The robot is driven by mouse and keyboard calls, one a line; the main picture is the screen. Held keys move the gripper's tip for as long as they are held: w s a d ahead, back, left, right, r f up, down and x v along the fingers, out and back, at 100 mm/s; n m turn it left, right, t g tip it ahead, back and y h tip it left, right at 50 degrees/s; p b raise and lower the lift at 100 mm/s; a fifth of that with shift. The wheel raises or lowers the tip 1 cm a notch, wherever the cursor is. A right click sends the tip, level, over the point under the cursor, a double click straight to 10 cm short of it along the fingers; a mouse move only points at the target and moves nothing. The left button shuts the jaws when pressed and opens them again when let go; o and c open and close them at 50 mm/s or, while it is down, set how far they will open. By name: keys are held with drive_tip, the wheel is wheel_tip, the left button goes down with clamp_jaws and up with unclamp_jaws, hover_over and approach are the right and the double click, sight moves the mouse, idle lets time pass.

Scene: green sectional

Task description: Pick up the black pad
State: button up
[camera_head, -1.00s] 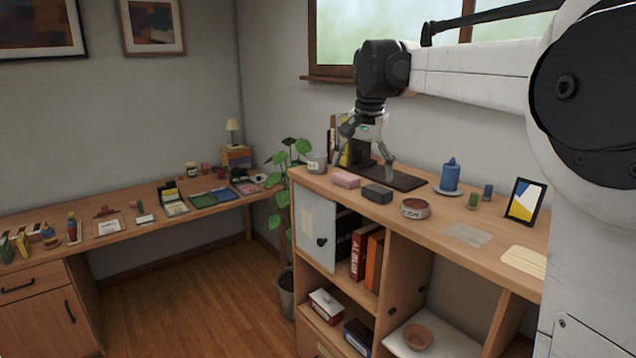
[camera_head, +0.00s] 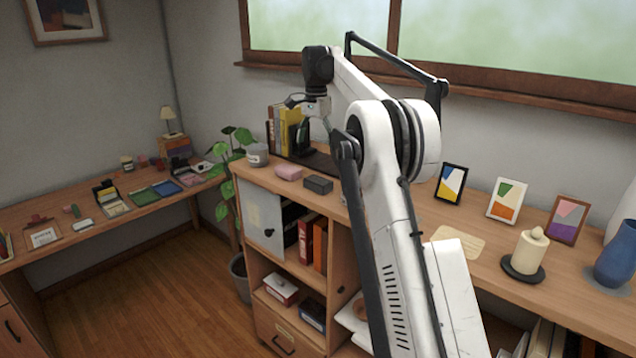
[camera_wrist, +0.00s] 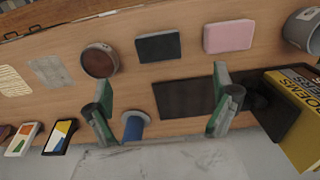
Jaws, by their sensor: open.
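A small black pad (camera_head: 318,184), a dark rounded block, lies on the wooden cabinet top just right of a pink block (camera_head: 288,172). In the wrist view the black pad (camera_wrist: 158,47) lies flat and apart from its neighbours, with the pink block (camera_wrist: 228,37) beside it. A larger flat dark mat (camera_wrist: 170,104) lies behind the pad, towards the wall. My gripper (camera_head: 313,132) is above the mat area, partly hidden by my own arm. In the wrist view my gripper (camera_wrist: 160,97) is open and empty, its fingers spread wide, with the pad beyond the fingertips.
A round reddish-brown tin (camera_wrist: 99,60) sits beside the pad. A blue object (camera_wrist: 133,126) stands near the wall. Upright books (camera_head: 290,128) and a grey cup (camera_head: 257,155) stand at the cabinet's left end. Picture frames (camera_head: 451,184) stand on the right part of the top.

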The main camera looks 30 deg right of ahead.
sight(318, 179)
wheel_tip(318, 179, down, 8)
drive_tip(key=shift+r+p, duration=0.15)
drive_tip(key=shift+p, duration=0.3)
drive_tip(key=shift+s+d+f+p, duration=0.15)
drive_tip(key=shift+f+p, duration=0.7)
drive_tip(key=shift+f, duration=1.85)
drive_tip(key=shift+c, duration=0.3)
drive_tip(key=c, duration=1)
drive_tip(key=shift+c, duration=0.2)
drive_tip(key=shift+r, duration=0.1)
